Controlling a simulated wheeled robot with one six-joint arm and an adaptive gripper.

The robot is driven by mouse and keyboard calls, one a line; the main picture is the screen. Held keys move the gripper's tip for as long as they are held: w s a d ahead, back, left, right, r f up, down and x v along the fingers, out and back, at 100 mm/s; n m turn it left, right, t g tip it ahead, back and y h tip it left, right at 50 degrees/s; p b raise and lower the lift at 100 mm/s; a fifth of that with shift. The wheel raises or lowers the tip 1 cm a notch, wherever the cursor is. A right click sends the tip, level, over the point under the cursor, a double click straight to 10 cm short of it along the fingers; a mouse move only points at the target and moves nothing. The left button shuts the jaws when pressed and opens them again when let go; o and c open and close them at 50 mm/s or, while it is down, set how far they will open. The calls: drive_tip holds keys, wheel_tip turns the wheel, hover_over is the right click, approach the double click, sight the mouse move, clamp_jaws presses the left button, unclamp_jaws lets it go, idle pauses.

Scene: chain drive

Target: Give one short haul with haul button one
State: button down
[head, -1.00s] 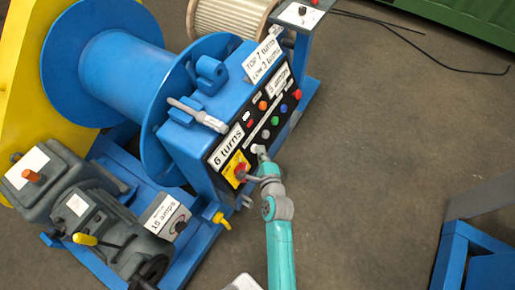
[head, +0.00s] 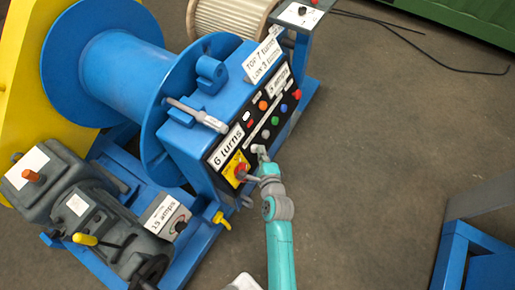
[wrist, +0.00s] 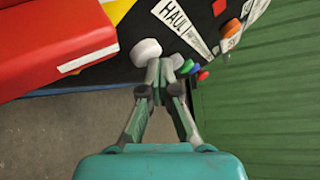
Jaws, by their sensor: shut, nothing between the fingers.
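The control panel (head: 226,151) on the blue winch carries a row of coloured buttons and white labels. In the wrist view a round white button (wrist: 146,52) sits by a label (wrist: 172,14) that reads "HAUL"; the rest of the label is too small to read. My gripper (wrist: 160,80) is shut and empty, its tips just below and right of the white button. I cannot tell whether they touch it. In the head view my gripper (head: 260,153) is at the panel's lower edge, and its tips hide part of that edge.
A grey button (head: 266,134), a green button (head: 275,121) and a blue button (head: 284,108) line the panel further up. The large blue drum (head: 125,65) stands behind. Open floor lies to the right.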

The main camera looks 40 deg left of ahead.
drive_tip(key=shift+d, duration=0.1)
drive_tip(key=shift+w+d+r, duration=0.15)
drive_tip(key=shift+d+r, duration=0.25)
drive_tip(key=shift+d, duration=0.25)
drive_tip(key=d, duration=0.1)
drive_tip(key=d+r, duration=0.1)
drive_tip(key=d, duration=0.1)
drive_tip(key=w+d+r, duration=0.1)
drive_tip(key=shift+d+r, duration=0.15)
drive_tip(key=shift+d, duration=0.05)
idle(0.6)
